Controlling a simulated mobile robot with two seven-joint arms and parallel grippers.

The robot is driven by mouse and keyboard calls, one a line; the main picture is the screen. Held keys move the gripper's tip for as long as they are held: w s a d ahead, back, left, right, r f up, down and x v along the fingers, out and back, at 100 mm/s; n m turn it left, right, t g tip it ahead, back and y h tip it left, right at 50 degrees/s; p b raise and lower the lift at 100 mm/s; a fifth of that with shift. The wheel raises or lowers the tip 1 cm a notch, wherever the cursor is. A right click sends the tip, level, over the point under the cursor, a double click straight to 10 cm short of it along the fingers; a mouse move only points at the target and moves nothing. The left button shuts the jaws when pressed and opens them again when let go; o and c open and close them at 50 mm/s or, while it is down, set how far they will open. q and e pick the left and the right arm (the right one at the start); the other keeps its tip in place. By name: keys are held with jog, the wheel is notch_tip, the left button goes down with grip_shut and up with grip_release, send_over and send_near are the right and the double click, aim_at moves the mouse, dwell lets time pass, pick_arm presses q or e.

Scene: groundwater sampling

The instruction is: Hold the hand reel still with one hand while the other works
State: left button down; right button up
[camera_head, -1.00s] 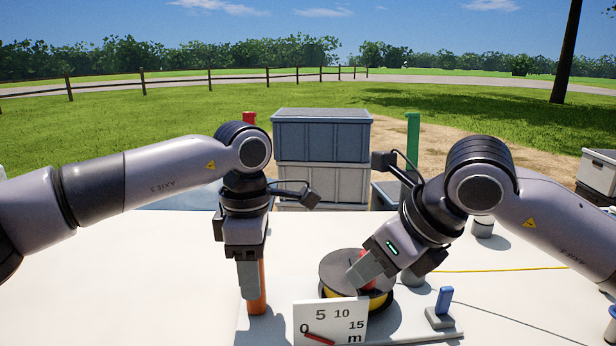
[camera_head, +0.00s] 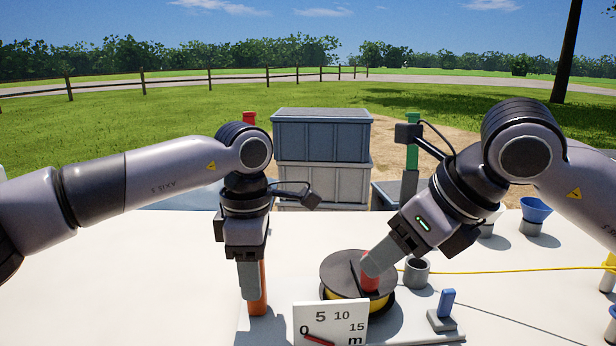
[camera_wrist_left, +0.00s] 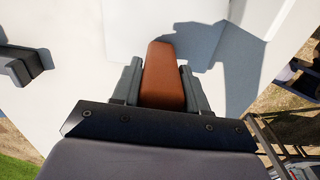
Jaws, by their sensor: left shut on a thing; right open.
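The hand reel (camera_head: 340,272) stands on the white table, a dark disc with yellow tape around its lower part. A red knob (camera_head: 370,284) sits upright on its right side. An orange-brown upright grip (camera_head: 260,298) stands left of the reel; any link between them is hidden. My left gripper (camera_head: 249,282) is shut on this grip, which also shows between the fingers in the left wrist view (camera_wrist_left: 163,80). My right gripper (camera_head: 372,264) is open at the red knob, covering its top; contact is unclear.
A white depth scale (camera_head: 332,322) with a red pointer stands in front of the reel. A blue lever (camera_head: 446,302) and a grey cup (camera_head: 417,270) are to the right. Yellow tape (camera_head: 500,269) runs rightward. Stacked crates (camera_head: 322,140) stand behind. The table's left side is clear.

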pick_arm(q)
jog(key=c, duration=0.5)
grip_release()
pick_arm(e)
jog(key=v, duration=0.7)
pick_arm(q)
jog(key=shift+r, duration=0.1)
pick_arm(e)
jog(key=shift+d+r, duration=0.1)
